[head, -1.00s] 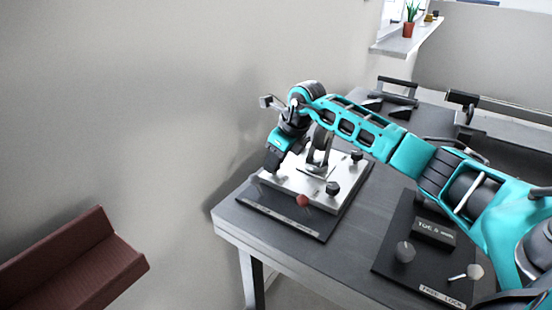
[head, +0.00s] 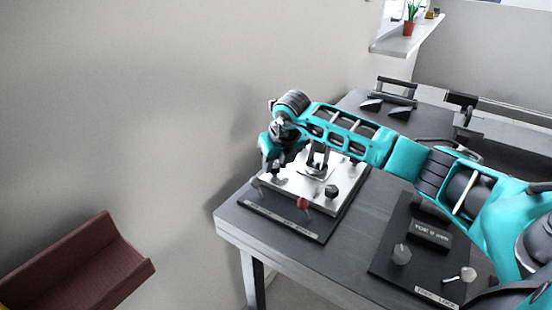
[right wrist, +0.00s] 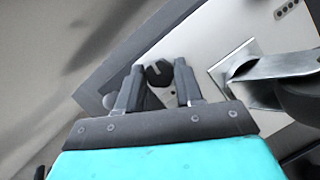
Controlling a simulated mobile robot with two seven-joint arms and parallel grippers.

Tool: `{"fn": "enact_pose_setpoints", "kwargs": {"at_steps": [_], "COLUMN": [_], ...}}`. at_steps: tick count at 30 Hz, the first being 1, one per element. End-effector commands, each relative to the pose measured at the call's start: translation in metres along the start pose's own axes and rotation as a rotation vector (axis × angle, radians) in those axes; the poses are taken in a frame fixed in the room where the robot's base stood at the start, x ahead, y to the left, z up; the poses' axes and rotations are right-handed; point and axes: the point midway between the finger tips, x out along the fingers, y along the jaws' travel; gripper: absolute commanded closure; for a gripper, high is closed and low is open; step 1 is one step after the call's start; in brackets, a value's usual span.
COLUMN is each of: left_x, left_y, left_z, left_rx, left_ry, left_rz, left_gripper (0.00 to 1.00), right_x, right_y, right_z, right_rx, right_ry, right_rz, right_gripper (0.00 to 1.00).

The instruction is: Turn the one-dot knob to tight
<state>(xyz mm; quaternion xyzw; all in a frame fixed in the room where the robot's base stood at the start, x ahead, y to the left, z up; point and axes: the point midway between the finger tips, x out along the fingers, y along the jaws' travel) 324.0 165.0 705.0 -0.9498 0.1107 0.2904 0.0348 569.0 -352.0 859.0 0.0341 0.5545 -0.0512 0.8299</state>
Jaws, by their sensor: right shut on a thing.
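A silver plate (head: 300,193) on a dark base sits at the near left corner of the table. My right gripper (head: 272,176) reaches down over its left corner. In the right wrist view its two fingers (right wrist: 160,82) stand on either side of a black round knob (right wrist: 158,72) with a pale pointer line, and they are shut on it. A small dark mark shows on the plate beside that knob; I cannot read the setting. Another black knob (head: 331,190) stands at the plate's right front. My left gripper is not in view.
A metal bracket (right wrist: 240,65) rises close to the right of the gripper. A second dark panel (head: 402,270) with a grey knob lies at right. A brown tray-like object (head: 85,265) is at lower left.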

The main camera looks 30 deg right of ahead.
Motion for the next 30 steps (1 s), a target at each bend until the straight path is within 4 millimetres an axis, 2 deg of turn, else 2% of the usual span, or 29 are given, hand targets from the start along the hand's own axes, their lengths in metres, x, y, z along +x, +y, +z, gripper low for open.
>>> {"fn": "enact_pose_setpoints", "kwargs": {"at_steps": [18, 30], "left_x": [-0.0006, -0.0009], "left_y": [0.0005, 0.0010], "left_z": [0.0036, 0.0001], "left_rx": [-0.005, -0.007], "left_ry": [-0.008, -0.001], "left_rz": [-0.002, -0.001], "left_gripper": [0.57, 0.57], "right_x": [0.0000, 0.0006], "right_y": [0.0043, 0.0048], "right_z": [0.0020, 0.0027], "right_rx": [0.535, 0.778], "right_ry": [-0.001, -0.001], "right_rz": [-0.221, -0.322], "right_gripper": [0.95, 0.95]}}
